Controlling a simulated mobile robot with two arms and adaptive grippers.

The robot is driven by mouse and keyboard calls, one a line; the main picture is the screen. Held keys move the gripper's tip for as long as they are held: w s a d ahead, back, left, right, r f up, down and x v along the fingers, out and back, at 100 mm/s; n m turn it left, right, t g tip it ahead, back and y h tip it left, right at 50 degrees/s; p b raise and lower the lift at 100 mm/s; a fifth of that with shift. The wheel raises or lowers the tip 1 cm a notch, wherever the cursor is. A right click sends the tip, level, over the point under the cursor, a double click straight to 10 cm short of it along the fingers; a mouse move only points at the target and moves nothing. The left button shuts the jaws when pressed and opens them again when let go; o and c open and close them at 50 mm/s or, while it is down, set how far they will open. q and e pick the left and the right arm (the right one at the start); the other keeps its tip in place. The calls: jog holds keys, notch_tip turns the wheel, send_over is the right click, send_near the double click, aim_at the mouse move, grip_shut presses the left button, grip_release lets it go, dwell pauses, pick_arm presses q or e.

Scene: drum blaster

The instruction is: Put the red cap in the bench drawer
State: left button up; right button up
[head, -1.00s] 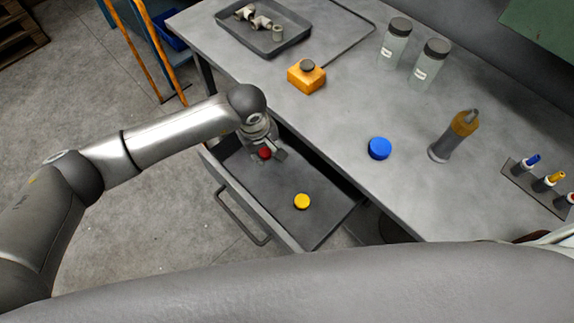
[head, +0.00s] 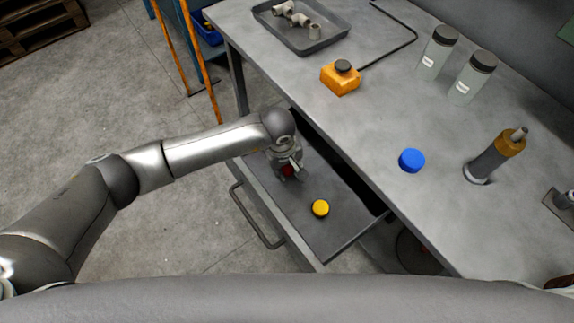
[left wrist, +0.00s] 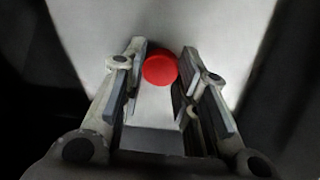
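The red cap (head: 288,170) is at my left gripper (head: 287,172), inside the outline of the open bench drawer (head: 339,233), near its far left end. In the left wrist view the red cap (left wrist: 160,69) sits between the two finger pads of my left gripper (left wrist: 161,62), close to the tips, with a pad close on each side. I cannot tell whether the cap touches the drawer floor. My right gripper is not in view.
A yellow cap (head: 320,208) lies on the drawer floor, near the left gripper. On the bench top (head: 350,130) stand a blue cap (head: 412,160), an orange block with a dark knob (head: 341,78), two jars, a grey-and-orange cylinder (head: 495,157) and a tray (head: 313,45).

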pick_arm(q)
jog(key=o, duration=0.4)
jog(key=shift+r+p, duration=0.3)
jog(key=shift+p, duration=0.05)
jog(key=r, duration=0.3)
jog(key=s+r, duration=0.1)
jog(key=r, duration=0.3)
jog(key=a+r, duration=0.1)
jog(key=r, duration=0.3)
jog(key=shift+s+r, duration=0.25)
jog(key=shift+s, duration=0.1)
